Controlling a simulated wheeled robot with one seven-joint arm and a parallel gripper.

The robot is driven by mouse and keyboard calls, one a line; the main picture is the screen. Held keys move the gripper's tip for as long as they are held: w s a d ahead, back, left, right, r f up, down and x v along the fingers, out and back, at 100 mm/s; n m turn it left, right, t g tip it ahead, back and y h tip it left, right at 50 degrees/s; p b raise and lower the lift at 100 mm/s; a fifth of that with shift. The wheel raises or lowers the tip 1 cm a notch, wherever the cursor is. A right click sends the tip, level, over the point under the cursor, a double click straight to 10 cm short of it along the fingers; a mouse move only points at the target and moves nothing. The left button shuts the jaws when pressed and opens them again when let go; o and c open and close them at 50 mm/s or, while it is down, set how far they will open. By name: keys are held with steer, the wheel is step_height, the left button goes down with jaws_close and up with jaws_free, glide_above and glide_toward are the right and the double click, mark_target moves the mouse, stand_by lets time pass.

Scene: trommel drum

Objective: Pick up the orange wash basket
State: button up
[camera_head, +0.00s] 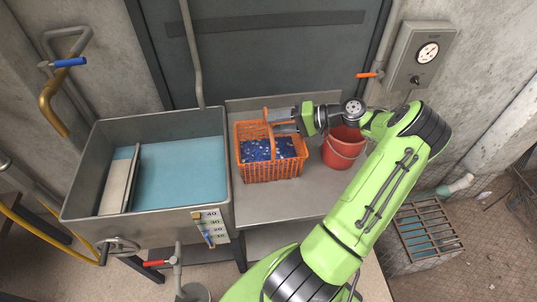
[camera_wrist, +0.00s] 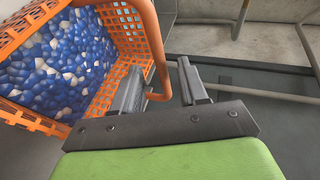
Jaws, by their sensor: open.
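The orange wash basket (camera_head: 270,172) stands on the grey metal bench, right of the water tank. It holds small blue and white pieces, and its arched handle (camera_head: 267,128) is upright. In the wrist view the basket (camera_wrist: 100,15) fills the upper left, and part of its handle (camera_wrist: 155,45) runs down between my two fingers. My gripper (camera_head: 284,121) reaches in from the right at the handle, above the basket. In the wrist view my gripper (camera_wrist: 160,85) is open, with a gap beside the handle; I cannot tell whether either finger touches it.
A grey tank (camera_head: 75,195) of blue water with a slanted panel stands left of the basket. A red bucket (camera_head: 341,152) stands close on the right, beneath my arm. A grey control box with a gauge (camera_head: 420,58) is on the wall. Bare bench (camera_head: 275,208) lies in front of the basket.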

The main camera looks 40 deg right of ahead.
steer(key=x, duration=0.5)
steer(key=shift+r+b, duration=0.1)
steer(key=shift+b, duration=0.3)
jaws_close()
stand_by(0.9)
